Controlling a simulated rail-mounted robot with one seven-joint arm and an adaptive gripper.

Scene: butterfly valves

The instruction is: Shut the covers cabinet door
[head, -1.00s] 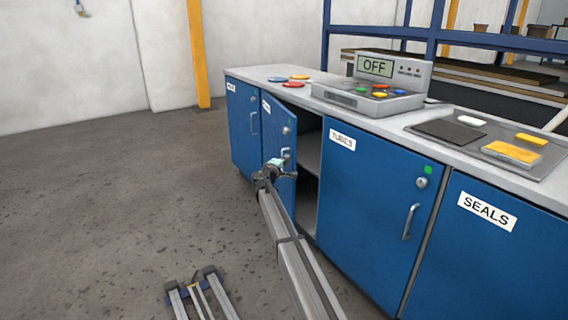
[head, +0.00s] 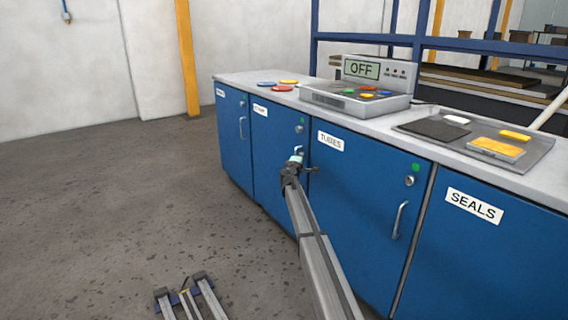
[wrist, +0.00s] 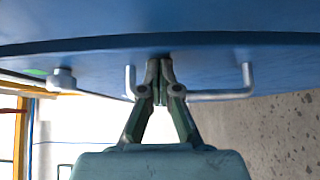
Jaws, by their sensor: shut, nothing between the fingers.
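The covers cabinet door (head: 272,165) is the blue door just left of the TUBES door. Its small label is too blurred to read surely. It looks flush or nearly flush with the cabinet front, with no open gap showing. My gripper (head: 298,158) is at the door's right edge, near its handle, and partly hides that area. In the wrist view, the closed fingertips (wrist: 159,66) are at the blue door panel (wrist: 230,60), seemingly touching it, with the bar handle (wrist: 215,94) beside them. The fingers are shut and hold nothing.
The TUBES door (head: 360,205) and the SEALS door (head: 485,245) stand closed to the right. The grey worktop (head: 235,79) above carries a control box (head: 360,95) reading OFF, colored discs and a tray (head: 540,150).

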